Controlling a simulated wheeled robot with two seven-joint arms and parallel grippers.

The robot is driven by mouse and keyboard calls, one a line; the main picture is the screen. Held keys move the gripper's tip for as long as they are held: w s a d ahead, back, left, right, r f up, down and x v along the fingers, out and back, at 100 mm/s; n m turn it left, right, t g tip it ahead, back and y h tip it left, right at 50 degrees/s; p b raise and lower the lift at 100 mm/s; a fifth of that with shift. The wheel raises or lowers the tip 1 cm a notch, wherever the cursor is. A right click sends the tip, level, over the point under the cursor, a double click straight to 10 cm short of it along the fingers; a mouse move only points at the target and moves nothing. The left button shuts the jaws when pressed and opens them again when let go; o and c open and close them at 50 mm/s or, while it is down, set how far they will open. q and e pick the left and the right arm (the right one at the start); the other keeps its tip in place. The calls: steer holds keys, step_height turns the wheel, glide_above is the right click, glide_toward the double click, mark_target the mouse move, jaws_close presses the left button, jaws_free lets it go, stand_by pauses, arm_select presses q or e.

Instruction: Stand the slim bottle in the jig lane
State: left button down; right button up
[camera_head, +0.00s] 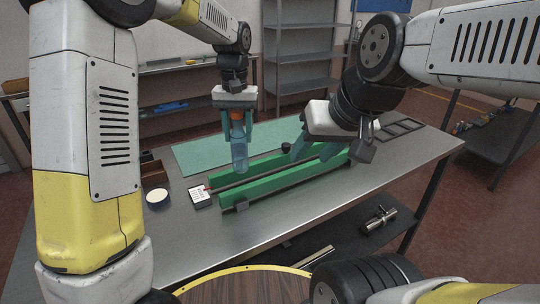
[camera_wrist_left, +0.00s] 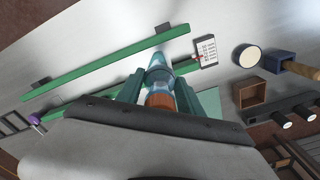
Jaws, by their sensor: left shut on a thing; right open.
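The slim bottle (camera_head: 240,156) is translucent blue with an orange cap and hangs upright in my left gripper (camera_head: 237,138), held near its cap. In the left wrist view, the bottle (camera_wrist_left: 159,72) sits between the teal fingers of the left gripper (camera_wrist_left: 158,90). The jig lane (camera_head: 285,180) is a long channel between two green rails on the grey table. The bottle's base appears over or just behind the lane's left end; its exact height is unclear. My right gripper (camera_head: 315,150) is open and empty near the lane's right end.
A label card (camera_head: 200,196) lies by the lane's left end. A white-topped round pot (camera_head: 157,197) and a brown box (camera_head: 154,174) stand at the left. A green mat (camera_head: 200,152) lies behind. A dark slotted rack (camera_head: 400,129) is at the right. The front table strip is clear.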

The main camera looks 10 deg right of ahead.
mark_target(240, 160)
arm_select(q)
step_height(240, 160, down, 9)
steer(key=shift+f, duration=0.1)
stand_by(0.3)
steer(key=shift+f, duration=0.1)
steer(key=c, duration=0.8)
jaws_free()
steer(key=shift+o, duration=0.2)
